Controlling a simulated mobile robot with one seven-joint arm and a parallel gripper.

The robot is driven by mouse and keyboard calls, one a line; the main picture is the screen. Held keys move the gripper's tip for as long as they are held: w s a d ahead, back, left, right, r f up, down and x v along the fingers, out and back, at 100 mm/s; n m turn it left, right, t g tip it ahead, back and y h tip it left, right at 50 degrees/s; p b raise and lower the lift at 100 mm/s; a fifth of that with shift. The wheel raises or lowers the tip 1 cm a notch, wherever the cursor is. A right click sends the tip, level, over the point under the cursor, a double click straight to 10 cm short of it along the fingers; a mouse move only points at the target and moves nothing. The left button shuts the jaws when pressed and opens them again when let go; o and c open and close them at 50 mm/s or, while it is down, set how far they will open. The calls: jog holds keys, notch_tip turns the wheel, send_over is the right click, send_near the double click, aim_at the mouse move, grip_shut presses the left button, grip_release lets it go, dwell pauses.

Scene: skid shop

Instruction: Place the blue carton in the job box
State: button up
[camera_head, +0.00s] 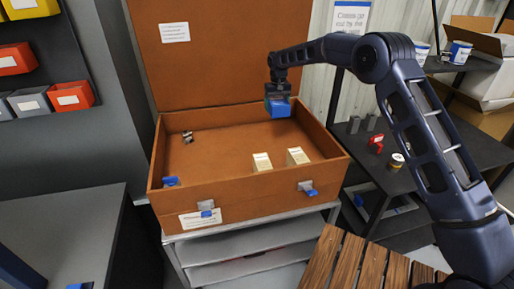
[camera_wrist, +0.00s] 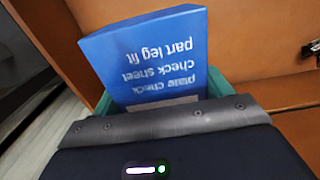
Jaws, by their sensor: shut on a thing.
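The blue carton (camera_head: 279,107) hangs under my gripper (camera_head: 279,92), above the right rear part of the open job box (camera_head: 225,204). In the wrist view the carton (camera_wrist: 145,60) shows printed text such as "check sheet", upside down. My gripper (camera_wrist: 160,105) is shut on it, with green finger parts at both sides of the carton. The orange-brown job box (camera_wrist: 255,45) also shows behind the carton in the wrist view. Its lid stands raised at the back.
The middle floor is clear. A dark shelf (camera_head: 440,150) stands at right.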

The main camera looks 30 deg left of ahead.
aim_at(275, 143)
notch_tip(275, 143, down, 19)
jog(key=shift+r, duration=0.15)
dwell(0.5)
jog(key=o, duration=1.1)
jog(key=shift+o, duration=0.2)
notch_tip(275, 143, up, 12)
jog(key=shift+d+r, duration=0.1)
